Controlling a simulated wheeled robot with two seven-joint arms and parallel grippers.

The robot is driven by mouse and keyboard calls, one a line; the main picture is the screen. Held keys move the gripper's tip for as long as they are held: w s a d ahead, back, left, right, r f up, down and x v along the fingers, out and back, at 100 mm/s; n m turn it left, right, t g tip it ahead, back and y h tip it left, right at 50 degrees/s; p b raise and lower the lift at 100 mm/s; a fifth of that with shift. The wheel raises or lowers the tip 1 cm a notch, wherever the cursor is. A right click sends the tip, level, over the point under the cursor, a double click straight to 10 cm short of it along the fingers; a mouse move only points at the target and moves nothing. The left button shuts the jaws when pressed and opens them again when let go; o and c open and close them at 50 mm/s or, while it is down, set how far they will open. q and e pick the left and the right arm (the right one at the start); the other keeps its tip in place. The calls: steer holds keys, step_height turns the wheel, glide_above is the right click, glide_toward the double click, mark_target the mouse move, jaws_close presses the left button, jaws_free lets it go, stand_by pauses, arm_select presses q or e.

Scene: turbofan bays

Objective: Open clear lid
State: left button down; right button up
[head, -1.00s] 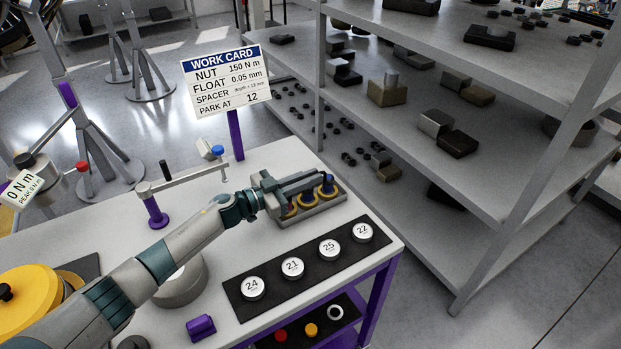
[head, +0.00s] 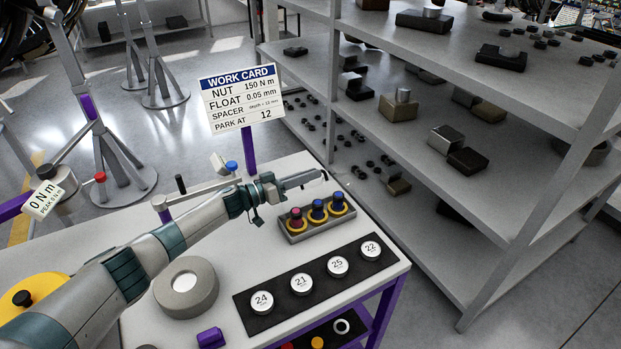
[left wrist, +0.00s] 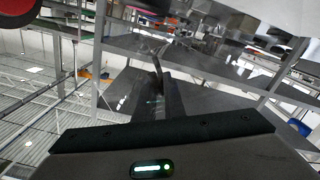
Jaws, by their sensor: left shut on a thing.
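My left gripper (head: 321,177) is raised just behind and above a small grey tray (head: 311,228) on the bench. The tray holds three knobs with red and blue tops, set in yellow rings. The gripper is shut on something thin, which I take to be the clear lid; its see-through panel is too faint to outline. In the left wrist view the gripper's dark fingers (left wrist: 156,75) point away from the camera, and the held part cannot be made out clearly. My right gripper is not in view.
A work card (head: 242,97) stands on a purple post behind the arm. A black mat (head: 268,321) with numbered white discs lies in front of the tray. A grey ring (head: 186,288) sits below my arm. Grey shelving (head: 470,190) rises to the right, across a gap.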

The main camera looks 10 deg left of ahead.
arm_select(q)
steer(key=c, duration=1.9)
jaws_free()
steer(key=shift+a, duration=0.1)
steer(key=b+v, duration=0.5)
steer(key=v, duration=1.2)
steer(key=shift+a, duration=0.1)
